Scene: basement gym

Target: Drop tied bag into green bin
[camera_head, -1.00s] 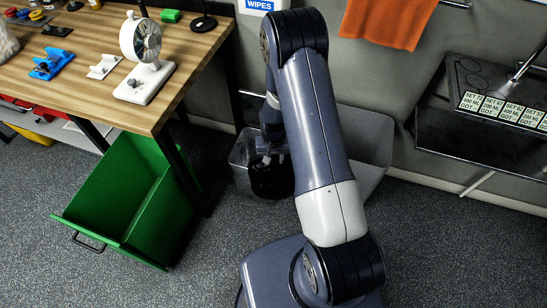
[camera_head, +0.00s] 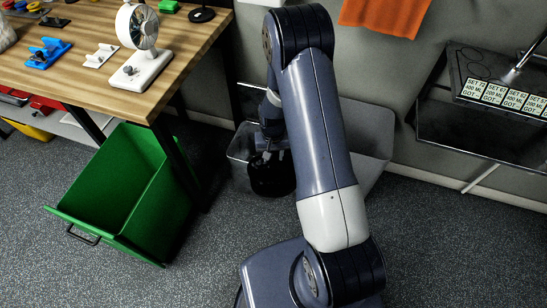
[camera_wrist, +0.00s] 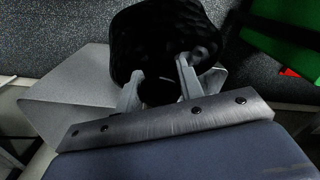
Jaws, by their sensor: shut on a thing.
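The tied bag (camera_head: 272,178) is black and hangs below my gripper (camera_head: 268,153). In the wrist view the bag (camera_wrist: 165,35) fills the top middle, and my gripper's fingers (camera_wrist: 158,80) are closed on its gathered top. The green bin (camera_head: 120,185) stands on the floor left of the bag, open at the top, and looks empty. A corner of the bin shows at the upper right of the wrist view (camera_wrist: 285,28). My arm hides part of the bag's surroundings.
Floor in front is clear.

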